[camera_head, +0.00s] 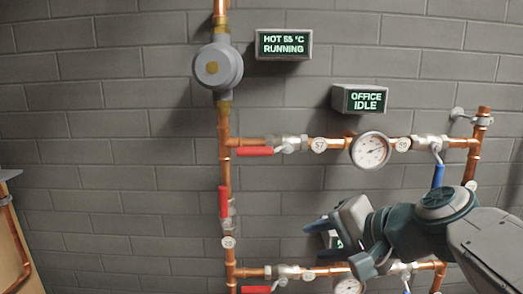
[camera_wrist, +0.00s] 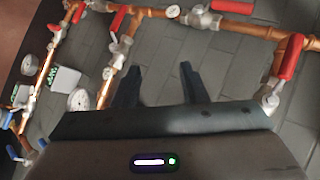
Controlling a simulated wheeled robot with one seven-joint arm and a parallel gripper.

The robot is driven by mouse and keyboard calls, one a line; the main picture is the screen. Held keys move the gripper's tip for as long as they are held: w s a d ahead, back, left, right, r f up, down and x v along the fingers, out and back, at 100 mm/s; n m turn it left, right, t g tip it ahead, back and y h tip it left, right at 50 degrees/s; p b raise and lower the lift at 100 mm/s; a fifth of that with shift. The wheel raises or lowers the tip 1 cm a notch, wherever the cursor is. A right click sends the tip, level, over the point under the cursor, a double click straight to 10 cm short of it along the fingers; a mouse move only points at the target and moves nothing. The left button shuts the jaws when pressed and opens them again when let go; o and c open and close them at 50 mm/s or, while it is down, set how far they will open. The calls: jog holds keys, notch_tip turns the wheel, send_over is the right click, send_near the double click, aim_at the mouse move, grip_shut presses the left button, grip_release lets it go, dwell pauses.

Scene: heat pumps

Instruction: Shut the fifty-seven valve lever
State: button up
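The tag that reads like 57 (camera_head: 318,144) hangs on the upper copper pipe in the head view. Left of it is a valve body with a red lever (camera_head: 254,152), which lies level, along the pipe. My gripper (camera_head: 318,238) is below and right of this lever, apart from it, in front of the wall. In the wrist view my gripper's two fingers (camera_wrist: 160,85) stand apart with nothing between them. Several red levers show there, one of them upright near the top (camera_wrist: 118,20); I cannot tell which belongs to tag 57.
A round gauge (camera_head: 370,150) and a blue lever (camera_head: 438,176) are right of the tag. An upright red lever (camera_head: 223,201) is on the vertical pipe. A lower red lever (camera_head: 256,289) sits at the bottom. Displays (camera_head: 284,44) are above. Bare wall lies between the pipes.

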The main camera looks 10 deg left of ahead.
aim_at(259, 152)
jog(key=w+a+r+m+t+y, duration=0.1)
jog(key=a+r+y, duration=0.1)
jog(key=r, duration=0.5)
jog(key=w+a+r+m+t+y, duration=0.1)
jog(key=w+a+r+y, duration=0.15)
jog(key=r, duration=0.45)
jog(key=p+x, duration=0.1)
jog(key=x, duration=0.3)
jog(key=p+x, duration=0.1)
jog(key=x, duration=0.3)
jog(key=p+x, duration=0.1)
jog(key=x, duration=0.4)
jog(key=shift+s+a, duration=0.25)
jog(key=shift+r, duration=0.1)
grip_shut()
